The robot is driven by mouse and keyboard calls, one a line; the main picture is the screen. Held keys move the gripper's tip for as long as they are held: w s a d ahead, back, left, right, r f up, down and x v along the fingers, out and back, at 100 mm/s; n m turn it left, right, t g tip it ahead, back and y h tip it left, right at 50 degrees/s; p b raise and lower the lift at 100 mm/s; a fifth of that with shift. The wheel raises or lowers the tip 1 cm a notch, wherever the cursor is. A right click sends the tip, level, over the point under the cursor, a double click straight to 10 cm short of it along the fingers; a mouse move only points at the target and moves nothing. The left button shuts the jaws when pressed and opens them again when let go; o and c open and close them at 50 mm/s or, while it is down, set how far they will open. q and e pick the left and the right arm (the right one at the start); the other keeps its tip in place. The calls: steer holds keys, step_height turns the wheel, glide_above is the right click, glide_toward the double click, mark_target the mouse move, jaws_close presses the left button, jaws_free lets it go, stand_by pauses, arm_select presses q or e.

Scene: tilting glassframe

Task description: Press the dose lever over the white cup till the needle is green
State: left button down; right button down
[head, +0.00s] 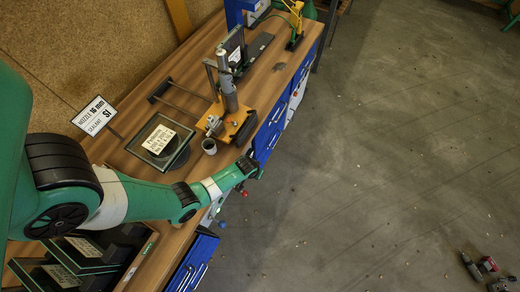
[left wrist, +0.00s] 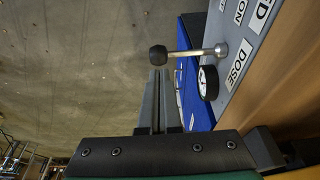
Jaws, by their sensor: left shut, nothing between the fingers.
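The dose lever (left wrist: 190,52) is a metal rod with a black ball knob, standing out from a grey panel marked DOSE in the left wrist view. A round white-faced gauge (left wrist: 208,83) sits beside it; its needle's colour is too small to tell. My left gripper (left wrist: 158,73) is shut and empty, its fingertips close to the knob; I cannot tell whether they touch. In the head view my left gripper (head: 250,165) is at the bench's front edge, right of the small white cup (head: 209,147). My right gripper is not in view.
An orange-based stand with a grey cylinder (head: 228,95) is behind the cup on the wooden bench (head: 150,90). A labelled glass-topped frame (head: 158,138) lies to its left. Blue drawers (head: 270,132) line the bench front. The concrete floor (head: 390,150) beyond is largely clear.

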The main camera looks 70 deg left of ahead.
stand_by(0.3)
arm_select(q)
steer(key=shift+f+b, duration=2.6)
steer(key=shift+f, duration=0.15)
step_height(320, 180, up, 8)
steer(key=p, duration=0.7)
steer(key=shift+f+p, duration=0.1)
steer(key=shift+p, duration=0.2)
steer(key=shift+f, duration=0.1)
